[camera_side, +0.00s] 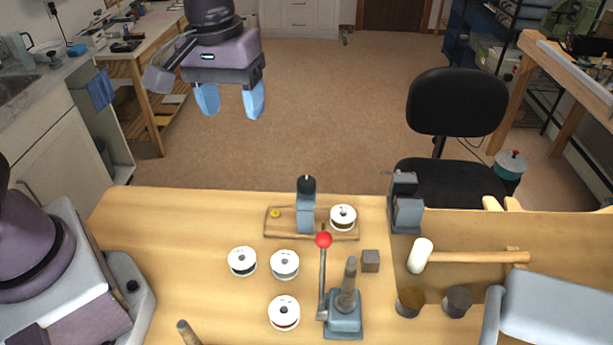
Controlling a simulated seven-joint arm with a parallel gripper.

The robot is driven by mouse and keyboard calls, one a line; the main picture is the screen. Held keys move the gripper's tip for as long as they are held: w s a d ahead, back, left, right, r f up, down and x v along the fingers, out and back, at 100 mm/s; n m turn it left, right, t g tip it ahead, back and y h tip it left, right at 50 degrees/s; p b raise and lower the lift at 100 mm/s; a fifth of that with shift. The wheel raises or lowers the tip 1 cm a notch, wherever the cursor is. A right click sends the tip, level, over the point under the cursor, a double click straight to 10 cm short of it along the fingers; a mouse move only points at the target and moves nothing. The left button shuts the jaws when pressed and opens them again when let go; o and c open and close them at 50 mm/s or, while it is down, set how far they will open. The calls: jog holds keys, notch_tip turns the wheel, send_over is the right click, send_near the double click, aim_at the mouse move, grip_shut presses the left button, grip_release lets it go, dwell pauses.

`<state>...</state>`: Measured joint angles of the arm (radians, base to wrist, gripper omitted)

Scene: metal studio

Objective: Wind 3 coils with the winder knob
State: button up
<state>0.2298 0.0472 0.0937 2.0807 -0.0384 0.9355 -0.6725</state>
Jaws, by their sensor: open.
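My gripper (231,108) has two blue fingers spread apart with nothing between them. It hangs high at the upper left, well clear of the bench. What looks like the winder is a wooden board (280,235) with a grey-blue upright (306,212) and a dark knob (307,186) on top. A white spool (343,217) sits at the board's right end, and a small yellow piece (275,213) at its left end. Three more white spools lie on the bench in front: one left (242,261), one beside it (285,264), one nearer (284,312). Windings are too small to tell.
A lever tool with a red ball (323,240) and grey-blue base (344,322) stands close in front of the winder. A small grey cube (370,261), a vise-like block (407,208), a mallet (470,257) and two dark cylinders (410,302) (457,301) are to the right. The bench's left is mostly clear.

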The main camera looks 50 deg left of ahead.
aim_at(306, 181)
jog(key=w+d+f+n, duration=0.25)
jog(key=w+n, duration=0.25)
jog(key=n, duration=0.5)
jog(key=w+d+f+n, duration=0.1)
jog(key=w+f+n, duration=0.2)
jog(key=w+n, duration=0.5)
jog(key=s+f+n, duration=0.1)
jog(key=f, duration=0.7)
jog(key=s+f+n, duration=0.1)
jog(key=f, duration=0.3)
jog(key=shift+s+f+n+g, duration=0.3)
jog(key=shift+g, duration=0.1)
jog(key=c, duration=0.9)
